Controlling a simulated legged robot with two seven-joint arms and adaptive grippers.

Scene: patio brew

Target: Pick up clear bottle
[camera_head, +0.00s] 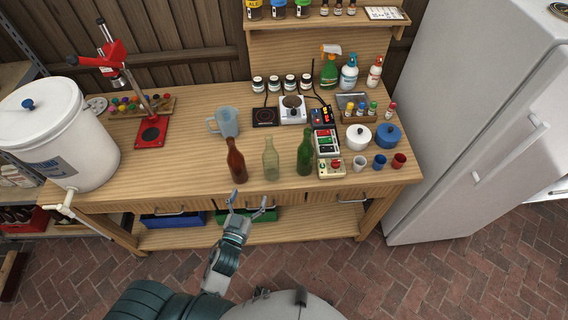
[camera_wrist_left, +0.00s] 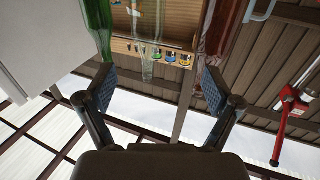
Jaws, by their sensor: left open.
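The clear bottle (camera_head: 271,160) stands upright near the front edge of the wooden workbench (camera_head: 190,160), between a brown bottle (camera_head: 236,162) on its left and a green bottle (camera_head: 304,154) on its right. My left gripper (camera_head: 250,201) is open and empty, just in front of the bench edge, short of the clear bottle. In the left wrist view the clear bottle (camera_wrist_left: 148,45) appears ahead between the open fingers (camera_wrist_left: 157,92), apart from them. The green bottle (camera_wrist_left: 100,28) and brown bottle (camera_wrist_left: 220,32) show at either side. My right gripper does not show.
A glass pitcher (camera_head: 226,122) stands behind the brown bottle. A red capper (camera_head: 150,130) and white bucket (camera_head: 60,130) are at the left. A small control box (camera_head: 331,167), cups (camera_head: 379,161) and pots (camera_head: 358,137) crowd the right. A white fridge (camera_head: 480,120) stands beyond.

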